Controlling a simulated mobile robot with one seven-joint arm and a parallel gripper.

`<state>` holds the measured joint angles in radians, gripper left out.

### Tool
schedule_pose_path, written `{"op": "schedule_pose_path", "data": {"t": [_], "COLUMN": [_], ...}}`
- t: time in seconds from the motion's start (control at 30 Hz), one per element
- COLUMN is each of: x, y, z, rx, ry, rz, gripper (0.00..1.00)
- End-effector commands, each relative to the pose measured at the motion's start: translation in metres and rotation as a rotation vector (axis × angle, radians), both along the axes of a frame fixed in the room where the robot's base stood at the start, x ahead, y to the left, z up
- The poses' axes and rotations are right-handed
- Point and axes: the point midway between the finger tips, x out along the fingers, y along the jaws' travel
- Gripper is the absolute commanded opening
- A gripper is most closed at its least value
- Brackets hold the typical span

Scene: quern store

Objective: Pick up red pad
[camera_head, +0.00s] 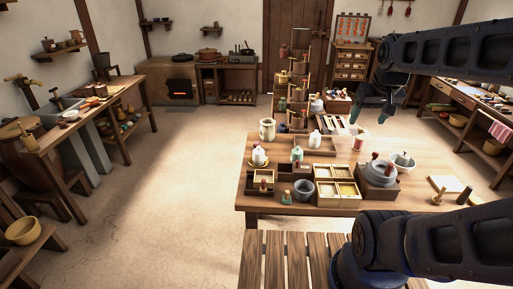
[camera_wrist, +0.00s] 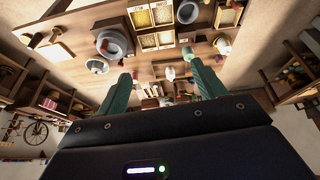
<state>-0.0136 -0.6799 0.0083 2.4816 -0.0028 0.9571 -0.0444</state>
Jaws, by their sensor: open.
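My gripper (camera_head: 373,112) hangs high above the back right of the wooden table (camera_head: 330,205) in the head view. It is open and empty. Its two greenish fingers stand wide apart in the wrist view (camera_wrist: 160,78), with the table top beyond them. I cannot make out a red pad for certain. A small pale item with a red part (camera_head: 358,141) stands on the table, below my gripper in the picture.
A grey quern (camera_head: 381,173) on a wooden base, a grey bowl (camera_head: 303,190) and divided trays (camera_head: 337,203) crowd the table. A tall wooden rack (camera_head: 300,70) stands at its back. A slatted bench (camera_head: 285,262) is in front. The floor at left is clear.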

Motion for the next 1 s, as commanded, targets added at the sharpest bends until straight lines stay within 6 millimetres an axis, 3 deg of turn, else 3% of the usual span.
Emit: {"op": "schedule_pose_path", "data": {"t": [0.2, 0.47, 0.77, 1.0], "x": [0.057, 0.126, 0.208, 0.272], "y": [0.014, 0.035, 0.068, 0.1], "z": [0.017, 0.025, 0.017, -0.002], "rx": [-0.04, -0.086, -0.13, -0.161], "ry": [0.037, 0.076, 0.119, 0.152], "rz": [0.112, 0.25, 0.409, 0.539], "gripper": [0.69, 0.69, 0.69, 0.69]}}
